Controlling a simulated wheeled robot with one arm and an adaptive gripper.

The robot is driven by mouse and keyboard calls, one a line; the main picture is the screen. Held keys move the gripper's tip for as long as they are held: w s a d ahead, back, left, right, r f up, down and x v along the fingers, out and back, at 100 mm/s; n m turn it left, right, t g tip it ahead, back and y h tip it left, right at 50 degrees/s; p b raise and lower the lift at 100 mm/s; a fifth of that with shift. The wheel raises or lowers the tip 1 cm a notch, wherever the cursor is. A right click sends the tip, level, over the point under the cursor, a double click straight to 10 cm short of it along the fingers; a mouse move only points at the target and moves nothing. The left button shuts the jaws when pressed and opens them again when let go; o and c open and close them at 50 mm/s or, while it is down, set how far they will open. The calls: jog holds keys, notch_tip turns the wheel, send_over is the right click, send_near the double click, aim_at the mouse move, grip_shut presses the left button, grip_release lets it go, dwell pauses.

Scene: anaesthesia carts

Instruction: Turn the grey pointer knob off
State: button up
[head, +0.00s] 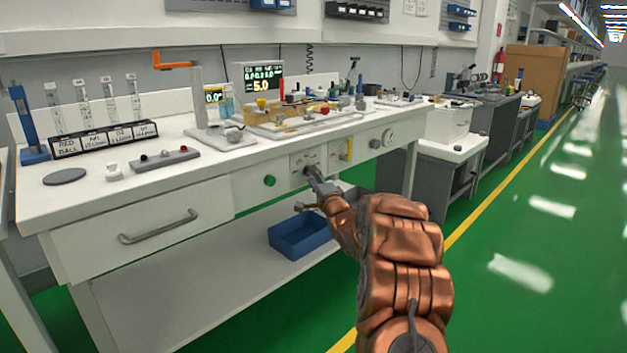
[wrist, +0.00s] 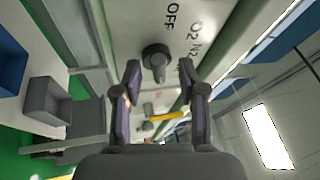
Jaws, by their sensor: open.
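The grey pointer knob (wrist: 156,60) is on the white front panel of the bench. In the wrist view it lies just beyond and between the fingertips of my gripper (wrist: 160,78), with "OFF" and "O2 N2" lettering beside it. My gripper is open, and its fingers do not appear to touch the knob. In the head view my gripper (head: 312,180) is at the panel, and it largely hides the knob. The knob's pointer direction is hard to tell.
A green knob (head: 269,181) is left of the gripper on the panel. A yellow handle (head: 348,150) and a round gauge (head: 388,137) are to the right. A drawer with a grey handle (head: 160,229) is further left. A blue bin (head: 298,238) sits below.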

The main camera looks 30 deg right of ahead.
jog(key=shift+w, duration=0.25)
jog(key=shift+r, duration=0.15)
grip_shut()
